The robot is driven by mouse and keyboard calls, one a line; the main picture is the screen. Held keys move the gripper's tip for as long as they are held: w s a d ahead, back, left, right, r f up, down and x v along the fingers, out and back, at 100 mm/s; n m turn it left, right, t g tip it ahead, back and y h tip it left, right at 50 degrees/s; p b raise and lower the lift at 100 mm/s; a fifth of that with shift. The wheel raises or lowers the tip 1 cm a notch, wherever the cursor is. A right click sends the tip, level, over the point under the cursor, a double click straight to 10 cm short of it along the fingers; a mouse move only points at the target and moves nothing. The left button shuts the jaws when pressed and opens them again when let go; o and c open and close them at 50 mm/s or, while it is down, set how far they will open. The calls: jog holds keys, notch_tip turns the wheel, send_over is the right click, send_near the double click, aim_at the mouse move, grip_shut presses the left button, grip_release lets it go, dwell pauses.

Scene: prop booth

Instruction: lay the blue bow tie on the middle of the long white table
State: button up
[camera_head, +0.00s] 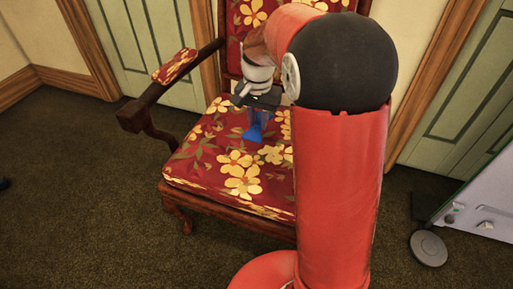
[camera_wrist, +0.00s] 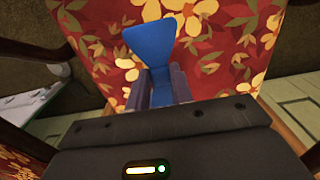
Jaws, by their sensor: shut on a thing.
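The blue bow tie (camera_wrist: 152,47) is between the fingers of my gripper (camera_wrist: 158,84) in the wrist view, with one flared wing standing out beyond the fingertips. In the head view the bow tie (camera_head: 253,132) shows as a small blue shape below my gripper (camera_head: 259,112), over the seat of a flowered armchair. My gripper is shut on the bow tie. I cannot tell whether the bow tie touches the seat cushion. The long white table is not clearly in view.
The armchair has a red floral seat (camera_head: 225,175) and a wooden armrest (camera_head: 150,105) on the left. My arm hides its right side. A pale green-white cabinet-like thing (camera_head: 485,200) stands at the right. Dark carpet (camera_head: 90,190) is open at the left.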

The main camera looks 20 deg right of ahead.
aim_at(258, 158)
notch_tip(258, 158, down, 13)
jog(key=shift+f+b, duration=0.1)
jog(key=shift+b, duration=0.2)
jog(key=shift+f, duration=0.15)
jog(key=o, duration=0.9)
jog(key=shift+o, duration=0.2)
